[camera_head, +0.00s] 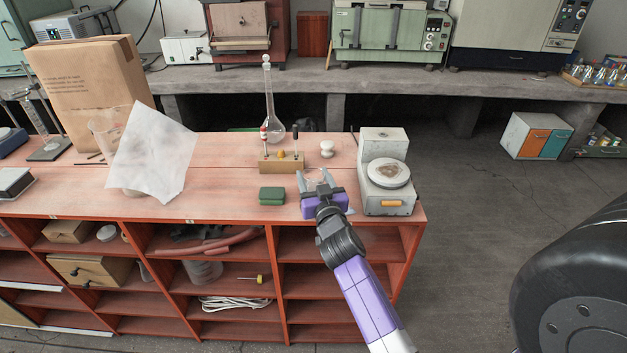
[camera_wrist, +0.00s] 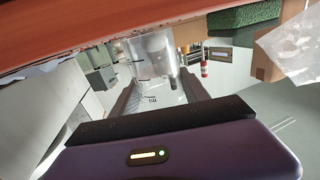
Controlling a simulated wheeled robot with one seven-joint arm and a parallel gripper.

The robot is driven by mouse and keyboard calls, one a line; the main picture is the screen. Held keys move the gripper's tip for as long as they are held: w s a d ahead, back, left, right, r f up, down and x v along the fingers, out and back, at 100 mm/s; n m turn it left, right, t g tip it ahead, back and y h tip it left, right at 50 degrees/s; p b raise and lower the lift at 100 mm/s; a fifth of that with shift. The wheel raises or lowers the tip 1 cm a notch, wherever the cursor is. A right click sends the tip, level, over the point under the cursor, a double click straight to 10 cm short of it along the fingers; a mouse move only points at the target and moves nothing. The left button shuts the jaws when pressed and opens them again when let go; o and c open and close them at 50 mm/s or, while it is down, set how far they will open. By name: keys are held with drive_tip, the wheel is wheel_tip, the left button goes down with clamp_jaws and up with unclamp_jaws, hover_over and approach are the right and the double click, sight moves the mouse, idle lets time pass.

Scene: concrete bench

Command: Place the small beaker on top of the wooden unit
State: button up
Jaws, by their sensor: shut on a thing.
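The wooden unit (camera_head: 232,150) is a long reddish cabinet with a flat top and open shelves below. My gripper (camera_head: 317,179) is over its top near the right end, between a green block and a grey balance. It is shut on the small beaker (camera_wrist: 151,62), clear glass with dark markings, which lies between the fingers in the wrist view. In the head view the beaker is faint and mostly hidden by the gripper. The unit's reddish wood (camera_wrist: 70,32) fills the upper edge of the wrist view, close to the beaker. I cannot tell whether they touch.
Near my gripper stand the green block (camera_head: 272,195), the grey balance (camera_head: 386,192), a white knob-shaped piece (camera_head: 327,149) and a wooden stand (camera_head: 281,166) with a tall flask (camera_head: 269,105) behind it.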

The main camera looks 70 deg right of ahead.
drive_tip(key=shift+f, duration=0.1)
drive_tip(key=o, duration=1.5)
